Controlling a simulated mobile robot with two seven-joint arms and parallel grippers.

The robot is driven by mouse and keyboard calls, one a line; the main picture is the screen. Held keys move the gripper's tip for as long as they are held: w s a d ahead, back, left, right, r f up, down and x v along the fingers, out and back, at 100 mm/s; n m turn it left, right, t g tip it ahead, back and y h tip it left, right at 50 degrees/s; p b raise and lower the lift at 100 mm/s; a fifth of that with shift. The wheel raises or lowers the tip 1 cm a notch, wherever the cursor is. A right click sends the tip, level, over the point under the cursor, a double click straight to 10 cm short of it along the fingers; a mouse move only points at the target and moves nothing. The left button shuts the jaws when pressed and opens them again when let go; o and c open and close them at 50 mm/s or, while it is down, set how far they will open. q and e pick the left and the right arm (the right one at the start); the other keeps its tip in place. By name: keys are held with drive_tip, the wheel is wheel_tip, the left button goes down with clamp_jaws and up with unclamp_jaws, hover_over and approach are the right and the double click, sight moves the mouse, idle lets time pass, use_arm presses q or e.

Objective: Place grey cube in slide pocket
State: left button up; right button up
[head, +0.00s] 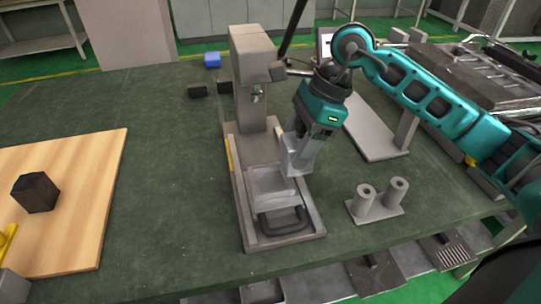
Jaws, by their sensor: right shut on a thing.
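My right gripper (293,168) comes in from the right and points down at the right side of the grey slide (268,184). It is shut on a light grey block, which I take as the grey cube; the fingers and the block are of similar grey, so its outline is hard to make out. The slide is a shallow tray with a dark loop handle (283,222) at its near end, set in a grey press fixture (254,66). I cannot tell whether the cube touches the pocket floor. My left gripper is out of view.
A grey stand with two posts (378,200) is right of the slide. The green table between board and fixture is clear.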

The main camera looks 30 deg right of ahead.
drive_tip(key=a, duration=0.2)
drive_tip(key=w+a, duration=0.1)
drive_tip(key=a, duration=0.2)
drive_tip(key=shift+w, duration=0.2)
drive_tip(key=shift+f, duration=1.75)
drive_tip(key=shift+f, duration=0.1)
drive_tip(key=o, duration=1.4)
